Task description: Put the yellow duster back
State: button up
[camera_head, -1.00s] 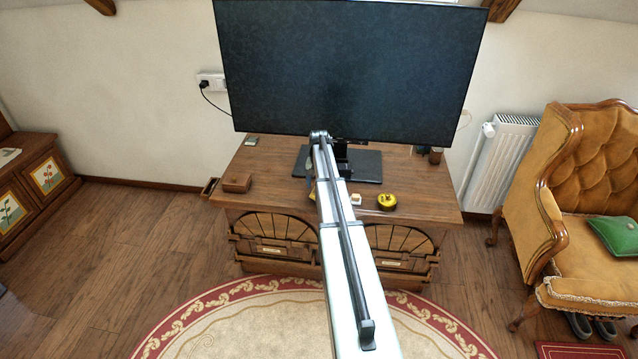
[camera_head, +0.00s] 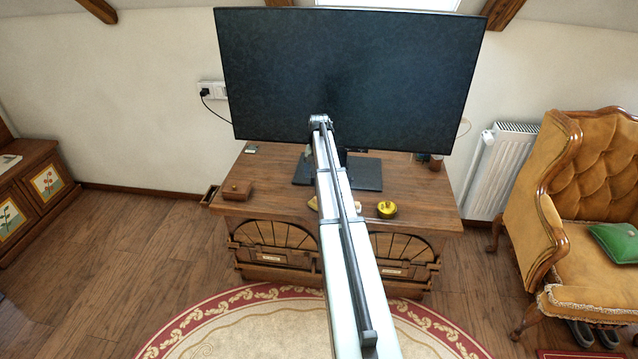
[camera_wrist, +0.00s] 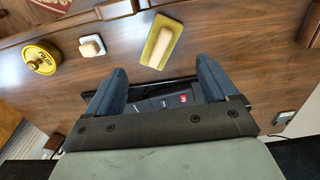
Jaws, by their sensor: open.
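The yellow duster (camera_wrist: 162,44) is a yellow rectangular pad with a light wooden handle on top. It lies on the brown wooden cabinet top (camera_wrist: 230,60), just past my fingertips in the wrist view. In the head view only a yellowish edge of it (camera_head: 313,203) shows beside my arm. My gripper (camera_wrist: 162,66) is open, its two blue-grey fingers apart with nothing held between them. A dark object with a red label (camera_wrist: 165,100) shows below, between the fingers. In the head view my arm hides most of the gripper.
A white pad with a wooden handle (camera_wrist: 92,46) and a yellow round tin (camera_wrist: 40,57) lie beside the duster. A large television (camera_head: 350,75) stands at the back of the cabinet.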

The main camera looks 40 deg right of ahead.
jog(key=shift+r, duration=1.95)
jog(key=s+a+f+n+g, duration=0.1)
jog(key=s+a+f, duration=0.5)
jog(key=a+f, duration=0.4)
jog(key=s+a+f+n+g+y, duration=0.1)
jog(key=s+a+f+n, duration=0.1)
jog(key=s+a+f, duration=0.65)
jog(key=s+a+f+n+g, duration=0.1)
jog(key=s+a+f, duration=0.4)
jog(key=a+f, duration=0.6)
jog(key=s+a+f+n+g, duration=0.1)
jog(key=s+a+f, duration=0.2)
jog(key=s, duration=0.8)
jog(key=s+a+f+n+g, duration=0.1)
jog(key=s+a+f+n, duration=0.1)
jog(key=s+a, duration=0.5)
jog(key=s+a+f+n+g+h, duration=0.1)
jog(key=s+a+f, duration=0.3)
jog(key=s, duration=1.2)
jog(key=shift+a+n+g, duration=0.4)
jog(key=shift+a+n, duration=0.1)
jog(key=shift+a, duration=0.6)
